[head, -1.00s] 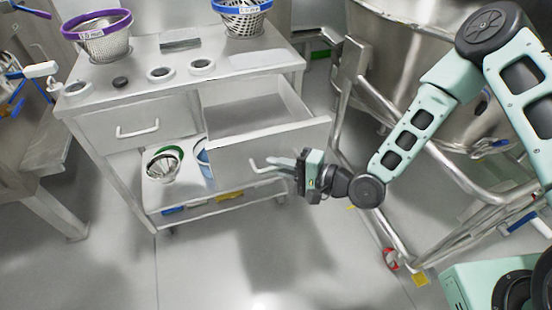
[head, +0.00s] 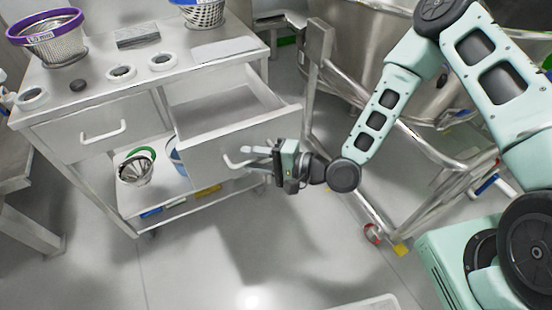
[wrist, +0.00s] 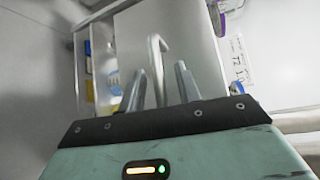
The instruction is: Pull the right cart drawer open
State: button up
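The right cart drawer (head: 205,150) stands pulled out from the grey cart, with its empty inside showing in the head view. Its bar handle (head: 232,162) is on the front face. My gripper (head: 258,151) is at the handle from the right. In the wrist view, the handle (wrist: 156,58) runs between the two fingers of my gripper (wrist: 162,78). The fingers stand apart, with a narrow gap visible on each side of the bar. The fingertips' exact contact with the handle is not clear.
The left drawer (head: 108,140) is closed. Sieve baskets (head: 50,45) and rings (head: 121,73) stand on the cart top (head: 195,70). A steel vessel frame (head: 318,80) stands close at the right. The floor (head: 215,250) before the cart is clear.

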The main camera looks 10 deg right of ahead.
jog(key=p+v, duration=0.1)
jog(key=v, duration=1.6)
jog(key=shift+s+d+p, duration=0.15)
jog(key=shift+s+p, duration=0.05)
jog(key=shift+p, duration=0.15)
